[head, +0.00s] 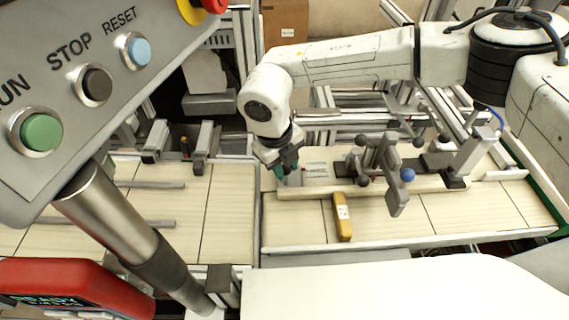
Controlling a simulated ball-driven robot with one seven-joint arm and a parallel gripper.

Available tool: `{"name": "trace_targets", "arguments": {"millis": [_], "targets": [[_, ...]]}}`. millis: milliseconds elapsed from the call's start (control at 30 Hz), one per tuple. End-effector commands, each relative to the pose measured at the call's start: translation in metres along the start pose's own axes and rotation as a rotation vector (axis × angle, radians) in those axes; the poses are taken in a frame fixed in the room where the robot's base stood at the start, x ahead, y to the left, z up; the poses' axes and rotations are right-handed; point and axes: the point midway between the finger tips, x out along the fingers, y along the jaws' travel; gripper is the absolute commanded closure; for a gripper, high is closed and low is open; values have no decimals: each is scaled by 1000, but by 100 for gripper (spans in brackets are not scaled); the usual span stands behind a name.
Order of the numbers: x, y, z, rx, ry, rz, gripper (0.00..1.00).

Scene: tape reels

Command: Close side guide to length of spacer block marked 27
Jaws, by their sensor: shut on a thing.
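My gripper (284,168), with teal fingertips, is low at the left end of the right-hand conveyor's back side. It is shut on a small part at the left end of the pale side guide (420,184); the fingers hide most of that part. The side guide is a long bar lying along the conveyor, with grey brackets on it. A yellow block (342,217) with a white label lies across the belt in front of the guide. Its far end is close to the guide; I cannot tell whether they touch. The number on the label is too small to read.
A grey clamp post (396,195) and a blue ball knob (407,175) stand right of the block. A front rail (340,243) edges the belt (450,210). A button panel (100,85) and its metal post block the left foreground. The belt right of the block is mostly clear.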

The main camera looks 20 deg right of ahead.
Motion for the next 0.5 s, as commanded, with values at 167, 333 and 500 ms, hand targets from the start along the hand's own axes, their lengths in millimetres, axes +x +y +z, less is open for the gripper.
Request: {"name": "trace_targets", "arguments": {"millis": [167, 333, 500], "targets": [[0, 0, 0, 0, 0, 1, 100], [1, 3, -4, 0, -1, 0, 100], [-1, 4, -5, 1, 0, 2, 100]]}}
